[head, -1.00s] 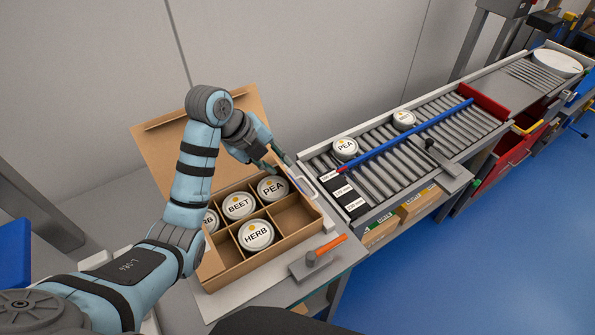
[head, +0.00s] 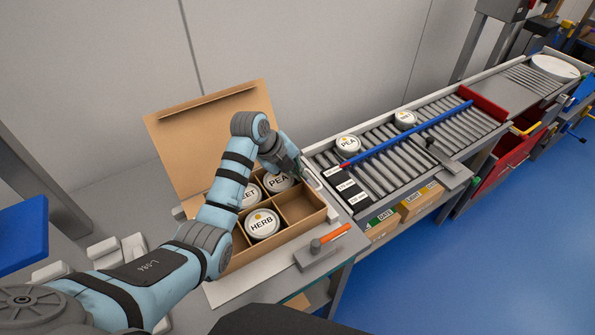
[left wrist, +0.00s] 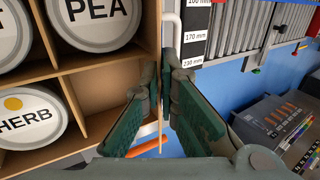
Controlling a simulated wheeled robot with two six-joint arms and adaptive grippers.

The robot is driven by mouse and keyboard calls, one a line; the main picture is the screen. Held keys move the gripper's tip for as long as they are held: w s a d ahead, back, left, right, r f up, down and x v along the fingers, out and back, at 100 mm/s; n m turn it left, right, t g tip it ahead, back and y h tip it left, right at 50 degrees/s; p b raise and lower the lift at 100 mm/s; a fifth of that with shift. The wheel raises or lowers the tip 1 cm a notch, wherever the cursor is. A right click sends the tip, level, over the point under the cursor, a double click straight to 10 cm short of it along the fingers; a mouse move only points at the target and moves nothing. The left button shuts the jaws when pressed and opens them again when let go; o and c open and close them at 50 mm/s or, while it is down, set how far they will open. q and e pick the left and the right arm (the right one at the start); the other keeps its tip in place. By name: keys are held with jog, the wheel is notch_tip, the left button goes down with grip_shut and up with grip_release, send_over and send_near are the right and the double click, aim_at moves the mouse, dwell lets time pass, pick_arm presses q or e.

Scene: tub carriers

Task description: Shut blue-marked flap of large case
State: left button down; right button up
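The cardboard case (head: 290,236) stands on the bench with white-lidded tubs in its compartments. Its large back flap (head: 215,125) stands open, tilted backward. I see no blue mark on the case; my left arm hides its left side. My left gripper (head: 297,168) is at the case's right wall, near the PEA tub (head: 278,183). In the left wrist view, the green fingers (left wrist: 161,85) are close together, one on each side of the thin wall edge (left wrist: 158,30). I cannot tell whether they touch it. My right gripper is not in view.
An orange-handled tool (head: 320,248) lies in front of the case. A roller conveyor (head: 400,150) with two tubs and a blue bar (head: 415,132) runs off to the right. White blocks (head: 103,250) lie to the left. A grey wall rises behind the bench.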

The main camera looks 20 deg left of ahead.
aim_at(290, 189)
pick_arm(q)
jog(key=shift+f, duration=0.1)
jog(key=shift+s+a, duration=0.1)
jog(key=shift+s+a+f+t+h+b, duration=0.25)
jog(key=shift+f+t+h+b, duration=0.3)
jog(key=shift+t+h+b, duration=0.25)
jog(key=f+t+h+b, duration=0.1)
jog(key=b, duration=0.3)
jog(key=s+t+h+b, duration=0.1)
jog(key=t+b, duration=0.1)
jog(key=b, duration=0.2)
jog(key=shift+a+f+h+b, duration=0.3)
jog(key=shift+a+f+b, duration=0.05)
jog(key=shift+a, duration=0.05)
jog(key=shift+r+t+b, duration=0.2)
jog(key=shift+t+b, duration=0.2)
jog(key=shift+b, duration=0.05)
jog(key=shift+r, duration=0.1)
